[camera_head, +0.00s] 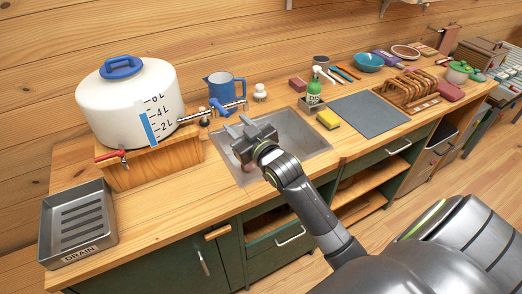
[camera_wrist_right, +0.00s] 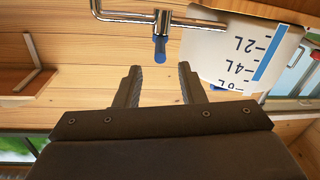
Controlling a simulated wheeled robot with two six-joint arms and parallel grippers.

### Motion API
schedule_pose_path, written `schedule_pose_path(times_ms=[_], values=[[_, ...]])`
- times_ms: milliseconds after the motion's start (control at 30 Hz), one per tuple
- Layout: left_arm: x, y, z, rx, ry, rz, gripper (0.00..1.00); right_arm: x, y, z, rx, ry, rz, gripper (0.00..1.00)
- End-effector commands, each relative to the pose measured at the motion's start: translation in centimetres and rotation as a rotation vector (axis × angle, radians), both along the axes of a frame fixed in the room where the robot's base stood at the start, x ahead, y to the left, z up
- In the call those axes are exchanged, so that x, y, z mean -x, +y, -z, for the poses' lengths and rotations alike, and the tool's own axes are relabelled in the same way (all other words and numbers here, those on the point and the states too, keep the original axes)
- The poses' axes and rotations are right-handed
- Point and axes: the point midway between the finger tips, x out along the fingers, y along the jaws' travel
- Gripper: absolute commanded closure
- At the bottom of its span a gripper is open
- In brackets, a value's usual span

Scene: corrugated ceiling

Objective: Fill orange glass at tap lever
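The chrome tap (camera_head: 228,106) reaches out over the back of the sink (camera_head: 297,131), with a blue lever (camera_head: 217,106) at its left part. In the right wrist view the blue lever (camera_wrist_right: 160,48) lies just beyond my right fingertips, roughly centred between them. My right gripper (camera_head: 236,126) is over the sink's left part, just in front of the tap. In the right wrist view its two fingers (camera_wrist_right: 160,72) are apart with nothing between them. I cannot make out an orange glass in either view; part of the sink is hidden by my right arm. My left gripper is out of view.
A white water tank (camera_head: 115,100) with a red tap (camera_head: 112,156) stands on a wooden box at left. A metal drain tray (camera_head: 77,212) lies in front. A blue jug (camera_head: 228,86), green soap bottle (camera_head: 314,92) and sponge (camera_head: 328,119) stand around the sink.

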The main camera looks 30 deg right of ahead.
Motion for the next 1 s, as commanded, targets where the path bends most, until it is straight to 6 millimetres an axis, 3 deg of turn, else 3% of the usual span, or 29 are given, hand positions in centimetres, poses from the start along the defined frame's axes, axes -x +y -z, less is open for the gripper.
schedule_pose_path(times_ms=[300, 500, 700, 1000], values=[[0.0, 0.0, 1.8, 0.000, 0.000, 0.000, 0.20, 6.4, -0.3, 0.3, 0.001, 0.002, 0.000, 0.64], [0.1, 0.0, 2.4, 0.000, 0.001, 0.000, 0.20, 9.6, -0.4, 0.2, 0.000, 0.001, 0.000, 0.64], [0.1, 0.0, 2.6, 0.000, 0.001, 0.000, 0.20, 10.9, -0.4, 0.1, 0.000, 0.001, 0.000, 0.64], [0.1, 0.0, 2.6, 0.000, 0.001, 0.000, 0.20, 11.1, -0.4, 0.0, -0.001, 0.001, 0.000, 0.64]])
